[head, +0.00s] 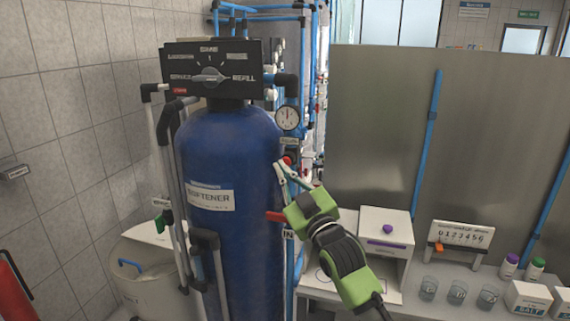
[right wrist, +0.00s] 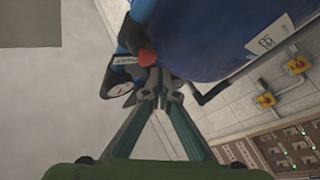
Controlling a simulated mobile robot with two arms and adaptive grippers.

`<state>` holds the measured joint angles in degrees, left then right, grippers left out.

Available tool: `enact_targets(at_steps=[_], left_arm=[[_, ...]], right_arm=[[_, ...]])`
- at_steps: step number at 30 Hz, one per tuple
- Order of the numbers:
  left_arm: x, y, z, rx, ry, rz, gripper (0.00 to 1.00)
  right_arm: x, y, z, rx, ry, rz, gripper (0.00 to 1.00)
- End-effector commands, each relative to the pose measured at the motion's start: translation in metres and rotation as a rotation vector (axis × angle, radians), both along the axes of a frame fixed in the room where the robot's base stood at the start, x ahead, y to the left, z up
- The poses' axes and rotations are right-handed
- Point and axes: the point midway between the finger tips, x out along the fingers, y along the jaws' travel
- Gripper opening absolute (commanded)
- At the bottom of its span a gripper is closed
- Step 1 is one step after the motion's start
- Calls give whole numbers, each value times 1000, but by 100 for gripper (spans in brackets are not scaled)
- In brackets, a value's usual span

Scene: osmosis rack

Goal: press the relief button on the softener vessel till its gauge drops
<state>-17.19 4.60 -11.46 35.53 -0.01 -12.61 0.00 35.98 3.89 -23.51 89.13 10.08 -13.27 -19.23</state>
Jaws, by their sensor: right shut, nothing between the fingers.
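The softener vessel (head: 232,250) is a tall blue tank with a white label in the head view, and its blue side (right wrist: 200,35) fills the top of the right wrist view. The round white gauge (head: 287,118) is on its right side, with a dark needle pointing roughly up. The red relief button (head: 287,160) is below the gauge; it also shows in the right wrist view (right wrist: 147,57). My right gripper (head: 283,170) is shut and empty, its fingertips (right wrist: 160,88) close to the button. I cannot tell whether they touch it. My left gripper is out of view.
A black control head (head: 212,78) with a dial tops the vessel. A red-handled valve (head: 275,216) is just left of my right gripper. Pipes run close around the vessel. A bench at right holds a white box (head: 385,235), several beakers and bottles.

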Motion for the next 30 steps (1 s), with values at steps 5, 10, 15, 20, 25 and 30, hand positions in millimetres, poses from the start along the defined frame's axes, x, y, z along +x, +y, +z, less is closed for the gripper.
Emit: enact_targets(at_steps=[5,10,15,20,25,30], left_arm=[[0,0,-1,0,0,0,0],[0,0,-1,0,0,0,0],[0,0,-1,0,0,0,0],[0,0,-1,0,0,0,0],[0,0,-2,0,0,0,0],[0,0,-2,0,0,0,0]], right_arm=[[4,-1,0,-1,0,-1,0],[8,-2,0,-1,0,0,0],[8,-2,0,0,0,0,0],[8,-3,0,0,0,0,0],[10,-3,0,-1,0,0,0],[12,-4,0,-1,-1,0,0]])
